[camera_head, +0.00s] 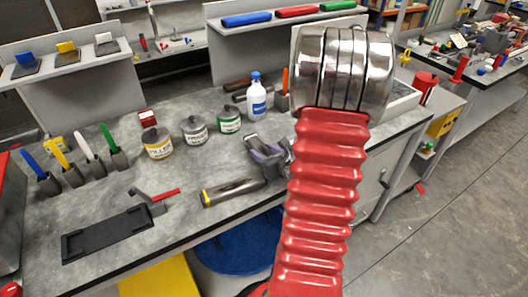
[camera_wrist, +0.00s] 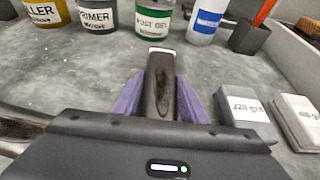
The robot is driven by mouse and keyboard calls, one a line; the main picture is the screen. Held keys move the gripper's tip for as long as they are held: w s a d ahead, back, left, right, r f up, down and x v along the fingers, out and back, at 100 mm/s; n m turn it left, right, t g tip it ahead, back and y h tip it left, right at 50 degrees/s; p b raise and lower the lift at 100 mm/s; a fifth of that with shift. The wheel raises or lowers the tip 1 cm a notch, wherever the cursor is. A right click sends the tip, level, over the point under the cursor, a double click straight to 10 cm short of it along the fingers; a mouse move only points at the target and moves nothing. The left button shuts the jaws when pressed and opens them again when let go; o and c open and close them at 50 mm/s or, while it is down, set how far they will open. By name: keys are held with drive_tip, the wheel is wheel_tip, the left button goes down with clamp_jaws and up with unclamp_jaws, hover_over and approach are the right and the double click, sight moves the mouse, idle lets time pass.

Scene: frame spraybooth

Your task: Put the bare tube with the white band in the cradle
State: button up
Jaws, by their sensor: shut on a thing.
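My gripper (camera_head: 266,152) has purple fingers and is low over the middle of the grey bench, partly hidden by my red arm. In the wrist view it is shut on a dark bare tube (camera_wrist: 160,97) with a white band at its far end. The tube points away from me between the fingers. Another dark tube (camera_head: 235,192), with a yellow band at its left end, lies on the bench just left of and in front of my gripper. A flat black holder with raised ends (camera_head: 107,233), which looks like the cradle, sits at the front left.
A clamp with a red handle (camera_head: 153,199) stands beside the holder. Labelled tins (camera_head: 195,130) and a blue-capped bottle (camera_head: 256,98) stand behind my gripper. Coloured tools in stands (camera_head: 75,165) are at the left. Sanding blocks (camera_wrist: 246,112) lie right of my gripper.

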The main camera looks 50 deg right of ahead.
idle(0.3)
drive_tip(key=o, duration=1.2)
drive_tip(key=shift+f, duration=0.15)
